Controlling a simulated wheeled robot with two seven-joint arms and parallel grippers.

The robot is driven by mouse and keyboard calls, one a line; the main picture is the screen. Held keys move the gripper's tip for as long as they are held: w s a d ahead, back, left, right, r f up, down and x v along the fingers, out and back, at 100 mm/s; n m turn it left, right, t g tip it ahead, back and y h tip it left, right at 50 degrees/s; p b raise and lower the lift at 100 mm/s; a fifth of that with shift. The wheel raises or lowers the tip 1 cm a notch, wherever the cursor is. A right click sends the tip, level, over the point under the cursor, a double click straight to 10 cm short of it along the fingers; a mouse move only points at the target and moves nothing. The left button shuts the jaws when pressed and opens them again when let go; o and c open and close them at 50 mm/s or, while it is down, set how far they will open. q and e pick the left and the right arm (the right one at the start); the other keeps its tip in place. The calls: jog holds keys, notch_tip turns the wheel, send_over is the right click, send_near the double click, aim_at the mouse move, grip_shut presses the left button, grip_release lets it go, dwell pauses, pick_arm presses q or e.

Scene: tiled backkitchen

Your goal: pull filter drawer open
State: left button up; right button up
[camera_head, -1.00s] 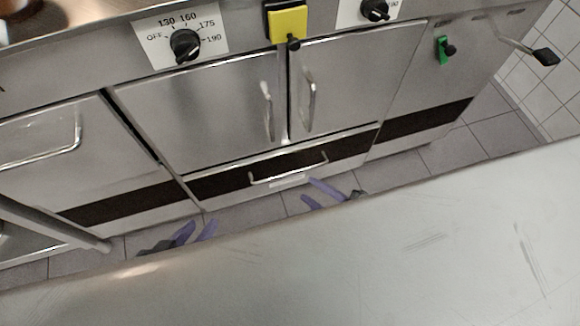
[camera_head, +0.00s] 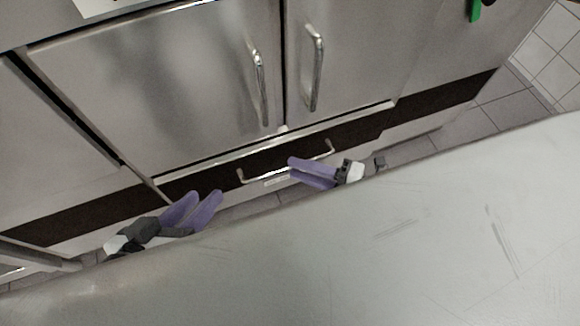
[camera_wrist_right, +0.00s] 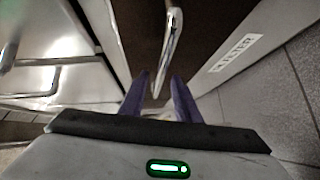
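The filter drawer (camera_head: 215,183) is a dark, low front under the double doors and looks shut. Its silver bar handle (camera_head: 243,178) runs along the front; a white label reading FILTER (camera_wrist_right: 236,54) shows in the right wrist view. My right gripper (camera_head: 291,168) has purple fingers at the middle of the handle. In the right wrist view its fingers (camera_wrist_right: 158,82) are apart, with the handle (camera_wrist_right: 174,40) running down between them. Contact cannot be told. My left gripper (camera_head: 207,194) is open and empty, left of the handle and low in front of the cabinet.
Two steel doors with upright handles (camera_head: 260,85) (camera_head: 316,70) stand above the drawer. A pale steel surface (camera_head: 400,240) fills the foreground and hides part of my arms. Tiled floor (camera_head: 470,125) is clear at the right. A rail (camera_head: 40,255) shows at the lower left.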

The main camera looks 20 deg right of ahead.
jog(key=shift+b+x, duration=0.3)
jog(key=shift+x, duration=1.35)
jog(key=shift+c, duration=0.4)
grip_shut()
